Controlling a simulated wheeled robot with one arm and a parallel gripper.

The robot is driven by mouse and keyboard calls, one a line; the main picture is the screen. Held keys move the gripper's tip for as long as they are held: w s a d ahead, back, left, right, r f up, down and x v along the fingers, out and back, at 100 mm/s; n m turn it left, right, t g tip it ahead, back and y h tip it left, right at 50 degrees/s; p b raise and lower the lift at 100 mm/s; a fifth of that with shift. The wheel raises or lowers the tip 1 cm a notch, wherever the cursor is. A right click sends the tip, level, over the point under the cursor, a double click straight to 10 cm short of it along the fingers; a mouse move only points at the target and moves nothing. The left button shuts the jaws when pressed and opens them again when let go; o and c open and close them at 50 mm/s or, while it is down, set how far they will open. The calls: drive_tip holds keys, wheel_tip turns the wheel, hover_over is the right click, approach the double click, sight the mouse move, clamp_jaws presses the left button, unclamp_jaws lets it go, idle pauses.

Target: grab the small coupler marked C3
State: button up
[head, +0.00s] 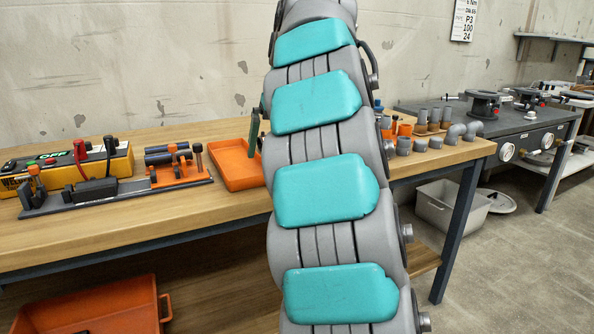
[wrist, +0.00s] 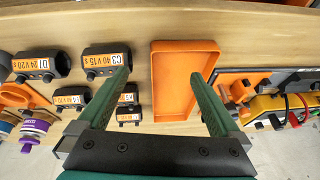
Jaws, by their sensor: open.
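In the head view my arm hides the couplers; only a bit of green finger shows.
The orange tray (wrist: 185,85) is empty; it also shows in the head view (head: 236,166). A yellow case (head: 80,166) and a dark rack (head: 115,193) stand left; grey pipe fittings (head: 455,133) stand right.

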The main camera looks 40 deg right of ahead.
drive_tip(key=shift+n+h, duration=0.4)
drive_tip(key=shift+n, duration=0.1)
drive_tip(key=d, duration=0.4)
drive_tip(key=s+d, duration=0.1)
drive_tip(key=d, duration=0.1)
drive_tip(key=shift+d+r+b, duration=0.15)
drive_tip(key=shift+r+b, duration=0.15)
drive_tip(key=shift+r, duration=0.1)
drive_tip(key=shift+w+d+f+b, duration=0.1)
drive_tip(key=shift+d+f+b, duration=0.15)
drive_tip(key=shift+f, duration=0.25)
drive_tip(key=shift+d+f+b, duration=0.15)
drive_tip(key=shift+d+f, duration=0.15)
drive_tip(key=shift+f, duration=0.2)
drive_tip(key=shift+x, duration=2.8)
drive_tip(key=shift+w+d+r, duration=0.1)
drive_tip(key=shift+w+d, duration=0.05)
drive_tip(key=c, duration=1.1)
drive_tip(key=shift+r, duration=0.2)
